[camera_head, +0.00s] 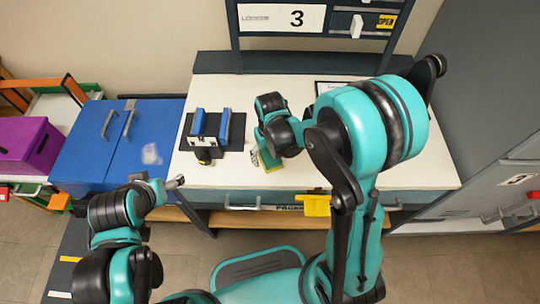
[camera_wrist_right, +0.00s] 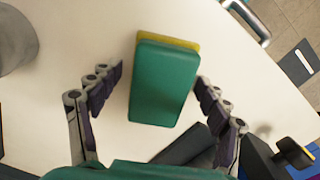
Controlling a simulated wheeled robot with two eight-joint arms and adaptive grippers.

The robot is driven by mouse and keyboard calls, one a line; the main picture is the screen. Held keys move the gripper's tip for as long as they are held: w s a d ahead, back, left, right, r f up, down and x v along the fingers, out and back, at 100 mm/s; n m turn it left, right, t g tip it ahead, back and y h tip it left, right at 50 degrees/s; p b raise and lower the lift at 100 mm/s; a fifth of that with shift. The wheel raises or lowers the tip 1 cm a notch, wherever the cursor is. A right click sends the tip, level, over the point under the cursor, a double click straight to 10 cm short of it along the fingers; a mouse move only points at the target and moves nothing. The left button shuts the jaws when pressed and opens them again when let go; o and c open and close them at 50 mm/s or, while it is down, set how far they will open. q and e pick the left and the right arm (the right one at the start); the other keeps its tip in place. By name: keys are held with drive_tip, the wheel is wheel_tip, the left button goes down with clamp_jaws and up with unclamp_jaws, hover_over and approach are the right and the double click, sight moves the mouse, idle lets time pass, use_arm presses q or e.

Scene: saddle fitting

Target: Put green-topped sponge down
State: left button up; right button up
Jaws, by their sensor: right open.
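The green-topped sponge (camera_wrist_right: 163,88) has a green upper face and a yellow layer showing along its far edge. In the right wrist view it lies on the white table top between the fingers of my right gripper (camera_wrist_right: 159,75). The fingers are open, with a gap visible on the left and little or none on the right near the tip. In the head view the sponge (camera_head: 270,162) shows partly below my right gripper (camera_head: 262,152), near the table's front edge. My left gripper (camera_head: 158,184) is low at the left, away from the sponge; its jaw opening is unclear.
A black stand with blue parts (camera_head: 208,131) stands on the white table (camera_head: 220,176) left of my right gripper. A blue cabinet (camera_head: 85,160) and a purple box (camera_head: 25,145) are further left. A yellow piece (camera_head: 316,205) is at the table's front.

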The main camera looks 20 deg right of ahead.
wheel_tip(320, 180, up, 11)
drive_tip(key=p, duration=0.4)
drive_tip(key=shift+r, duration=0.2)
drive_tip(key=s+d+r+t, duration=0.2)
drive_tip(key=s+r+t, duration=0.1)
drive_tip(key=s+r, duration=0.2)
drive_tip(key=s+d+r+m+t, duration=0.1)
drive_tip(key=s+d+r+t, duration=0.1)
drive_tip(key=s+r+t, duration=0.2)
drive_tip(key=shift+s+d+r+p, duration=0.35)
drive_tip(key=shift+s+r, duration=0.1)
drive_tip(key=shift+r, duration=0.15)
idle(0.5)
